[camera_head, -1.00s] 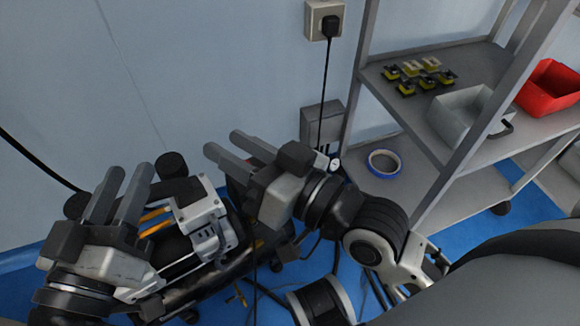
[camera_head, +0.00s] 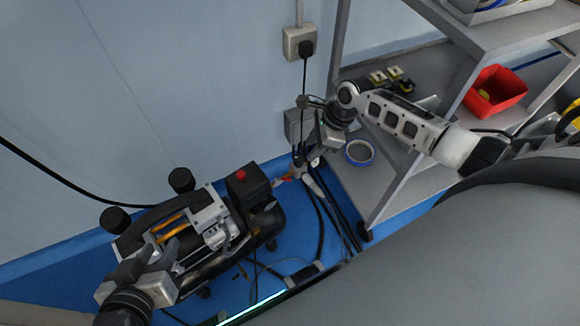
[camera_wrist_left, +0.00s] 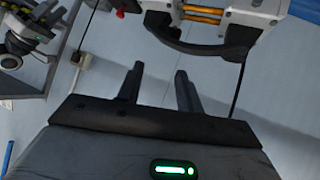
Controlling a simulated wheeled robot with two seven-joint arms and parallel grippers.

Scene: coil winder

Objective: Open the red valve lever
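A small red lever (camera_head: 284,180) shows low at the right end of the black compressor (camera_head: 265,215), beside its black box with a red knob (camera_head: 241,174). My right gripper (camera_head: 305,162) reaches down from the shelf side, just to the right of the lever. Its fingers are small and partly merged with the cables, so I cannot tell contact or opening. My left gripper (camera_head: 150,262) is by the compressor's near left end. In the left wrist view its two fingers (camera_wrist_left: 160,85) stand apart with nothing between them, below the compressor's dark handle (camera_wrist_left: 195,45).
A grey shelf (camera_head: 385,190) stands at the right, holding a red bin (camera_head: 495,92) and a blue-rimmed roll (camera_head: 359,152). A wall socket (camera_head: 299,43) with a plug and cable is behind. Black hoses (camera_head: 325,220) lie on the blue floor right of the compressor.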

